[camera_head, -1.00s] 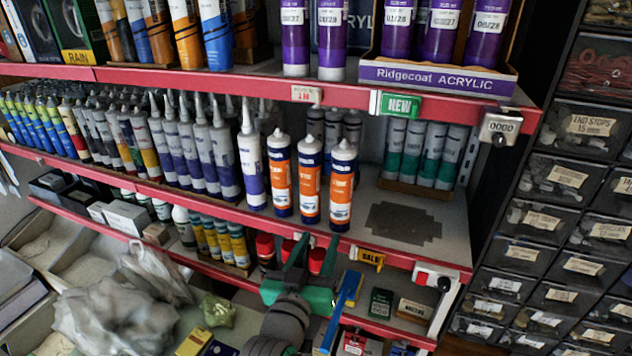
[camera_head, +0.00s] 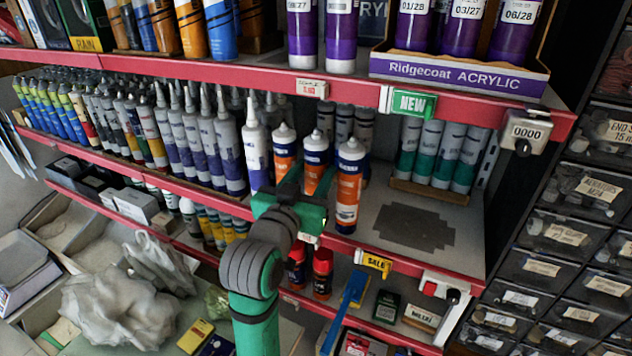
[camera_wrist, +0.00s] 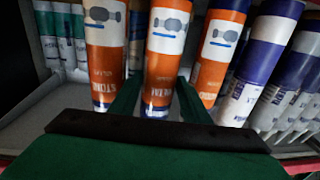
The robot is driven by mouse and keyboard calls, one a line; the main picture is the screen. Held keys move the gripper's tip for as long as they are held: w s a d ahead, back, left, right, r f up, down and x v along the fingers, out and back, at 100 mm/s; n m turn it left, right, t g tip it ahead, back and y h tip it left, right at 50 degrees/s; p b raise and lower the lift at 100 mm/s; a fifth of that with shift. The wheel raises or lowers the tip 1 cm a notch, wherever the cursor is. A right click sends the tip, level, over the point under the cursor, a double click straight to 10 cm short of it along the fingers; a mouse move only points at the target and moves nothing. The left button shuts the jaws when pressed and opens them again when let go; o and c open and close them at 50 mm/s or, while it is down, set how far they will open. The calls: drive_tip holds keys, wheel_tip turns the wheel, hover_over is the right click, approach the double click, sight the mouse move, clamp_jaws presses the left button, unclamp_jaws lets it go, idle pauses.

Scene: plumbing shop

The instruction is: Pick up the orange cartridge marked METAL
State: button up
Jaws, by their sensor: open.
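Three orange, white and blue cartridges stand upright at the front of the middle shelf. The middle one, the METAL cartridge (camera_head: 316,153), shows its upside-down label in the wrist view (camera_wrist: 163,60). My gripper (camera_head: 308,180) is open in front of it. The third orange cartridge (camera_head: 285,150) is partly hidden behind my gripper.
A white and purple cartridge (camera_head: 255,150) stands close at the left of the orange ones. Grey-capped tubes (camera_head: 342,125) stand behind. Teal cartridges (camera_head: 437,155) are at the right, past a bare shelf patch (camera_head: 415,225). The red upper shelf edge (camera_head: 345,95) overhangs.

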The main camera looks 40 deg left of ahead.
drive_tip(key=x, duration=0.5)
drive_tip(key=shift+w+f, duration=0.15)
drive_tip(key=shift+w, duration=0.1)
drive_tip(key=shift+c, duration=0.4)
drive_tip(key=c, duration=1)
